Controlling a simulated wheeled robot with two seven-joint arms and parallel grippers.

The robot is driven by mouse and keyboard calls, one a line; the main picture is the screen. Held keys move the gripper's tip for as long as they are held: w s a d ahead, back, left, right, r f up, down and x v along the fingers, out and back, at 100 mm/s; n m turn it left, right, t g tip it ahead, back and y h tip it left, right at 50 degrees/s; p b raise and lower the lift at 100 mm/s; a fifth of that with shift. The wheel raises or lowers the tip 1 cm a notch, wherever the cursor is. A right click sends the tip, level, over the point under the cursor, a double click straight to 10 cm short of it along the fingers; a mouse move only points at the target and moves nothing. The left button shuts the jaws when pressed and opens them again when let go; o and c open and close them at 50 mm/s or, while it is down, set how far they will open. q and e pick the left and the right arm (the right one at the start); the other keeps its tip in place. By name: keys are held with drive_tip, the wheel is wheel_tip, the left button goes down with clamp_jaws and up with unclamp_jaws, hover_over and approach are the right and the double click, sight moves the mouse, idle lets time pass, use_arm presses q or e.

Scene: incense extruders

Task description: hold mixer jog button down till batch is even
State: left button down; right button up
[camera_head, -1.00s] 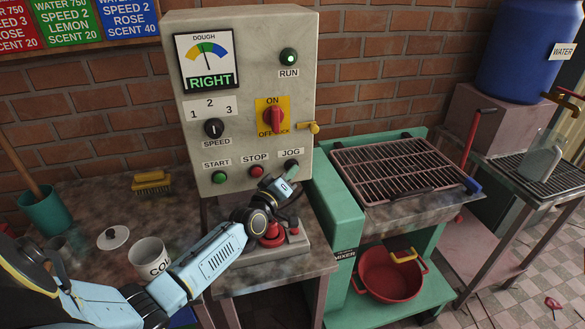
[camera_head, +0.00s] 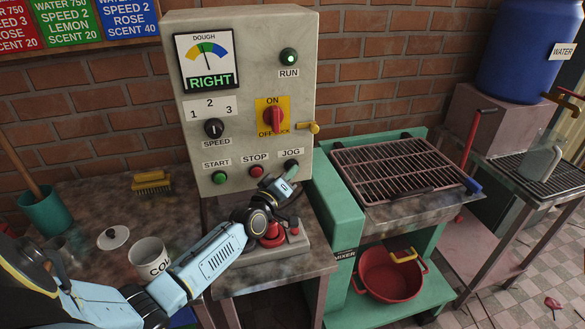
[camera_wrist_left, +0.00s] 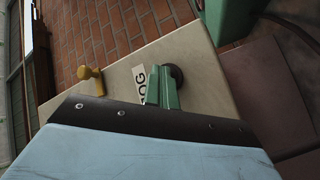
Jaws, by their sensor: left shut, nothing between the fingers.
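The control panel (camera_head: 246,110) stands against the brick wall. Its JOG button (camera_head: 291,163) is dark, below the JOG label, and shows in the left wrist view (camera_wrist_left: 176,72). My left gripper (camera_head: 288,175) is shut and empty, its green fingertips at the jog button; they appear to touch it, but how far it is pressed cannot be told. The dough gauge (camera_head: 208,60) has its needle near the middle green band and reads RIGHT. The RUN lamp (camera_head: 289,57) glows green. The mixer (camera_head: 400,165) has a grate over its top. My right gripper is not in view.
The START button (camera_head: 219,177) and STOP button (camera_head: 256,171) sit left of the jog button. A yellow lever (camera_head: 312,128) sticks out at the panel's right side. A red emergency-type knob (camera_head: 272,236) lies below my wrist. A white cup (camera_head: 147,256) stands on the bench.

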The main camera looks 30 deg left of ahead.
use_arm(q)
drive_tip(key=shift+s+d+p, duration=0.6)
drive_tip(key=shift+d+p, duration=0.05)
drive_tip(key=shift+p, duration=0.05)
drive_tip(key=shift+d, duration=0.1)
drive_tip(key=s+d+p, duration=0.3)
drive_tip(key=shift+s+d, duration=0.1)
drive_tip(key=shift+d, duration=0.25)
idle(0.5)
